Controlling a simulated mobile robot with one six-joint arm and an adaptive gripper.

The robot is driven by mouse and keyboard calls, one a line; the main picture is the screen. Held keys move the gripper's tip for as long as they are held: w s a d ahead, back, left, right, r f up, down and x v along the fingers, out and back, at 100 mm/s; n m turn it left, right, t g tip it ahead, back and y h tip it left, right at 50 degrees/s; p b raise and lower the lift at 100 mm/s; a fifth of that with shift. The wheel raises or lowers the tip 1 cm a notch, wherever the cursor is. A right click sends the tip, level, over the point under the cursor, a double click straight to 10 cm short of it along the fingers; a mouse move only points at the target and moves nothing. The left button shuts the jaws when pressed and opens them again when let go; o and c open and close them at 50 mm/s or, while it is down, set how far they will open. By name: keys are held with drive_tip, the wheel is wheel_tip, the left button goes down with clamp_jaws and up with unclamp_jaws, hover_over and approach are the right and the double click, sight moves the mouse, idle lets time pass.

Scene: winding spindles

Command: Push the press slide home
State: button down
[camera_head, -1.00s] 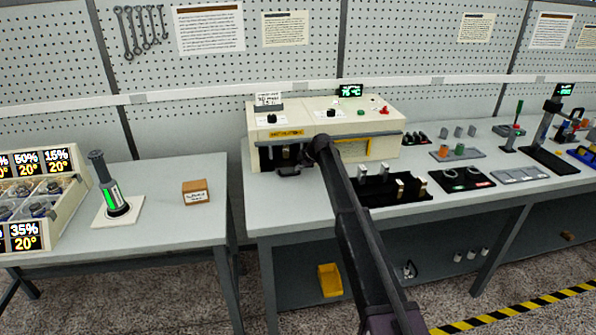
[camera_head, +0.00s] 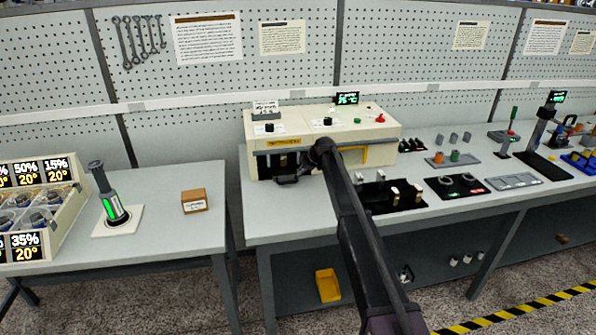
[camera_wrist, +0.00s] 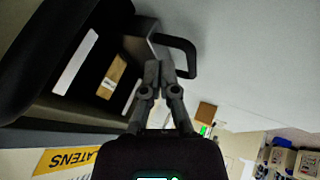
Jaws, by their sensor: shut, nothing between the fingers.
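The cream press (camera_head: 320,116) stands on the long bench, with a dark opening low on its left front. In the wrist view, the slide's dark grey front plate (camera_wrist: 143,50) carries a black loop handle (camera_wrist: 186,46). The plate stands at the mouth of the dark recess; how far out it is cannot be judged. My gripper (camera_wrist: 160,66) is shut and empty, its fingertips close to the plate beside the handle. Contact cannot be told. In the head view my arm reaches to the press front and my wrist hides part of the opening.
A white block (camera_wrist: 77,62) and a tan labelled block (camera_wrist: 112,76) show inside the recess. A black fixture with metal posts (camera_head: 388,196) stands right of my arm. A small brown box (camera_head: 194,200) sits on the left table, across a gap.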

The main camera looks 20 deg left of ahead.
drive_tip(key=p+v, duration=0.4)
drive_tip(key=v, duration=0.2)
drive_tip(key=shift+s+d+r, duration=0.1)
idle(0.5)
drive_tip(key=s+d+f+m+h, duration=0.15)
drive_tip(key=s+d+m, duration=0.35)
drive_tip(key=s+d, duration=0.65)
drive_tip(key=s+d+f+m+g+h, duration=0.15)
drive_tip(key=s+d+m, duration=0.55)
drive_tip(key=d, duration=0.8)
drive_tip(key=s+d+m+h, duration=0.2)
drive_tip(key=s+d+m, duration=0.2)
drive_tip(key=s+d, duration=0.75)
drive_tip(key=s+d+m+g+h, duration=0.1)
drive_tip(key=s+d+m+h, duration=0.1)
drive_tip(key=s+d+m, duration=0.5)
drive_tip(key=s+d, duration=0.5)
drive_tip(key=s, duration=0.1)
drive_tip(key=shift+s+f, duration=0.25)
drive_tip(key=shift+f, duration=0.15)
drive_tip(key=shift+a, duration=0.1)
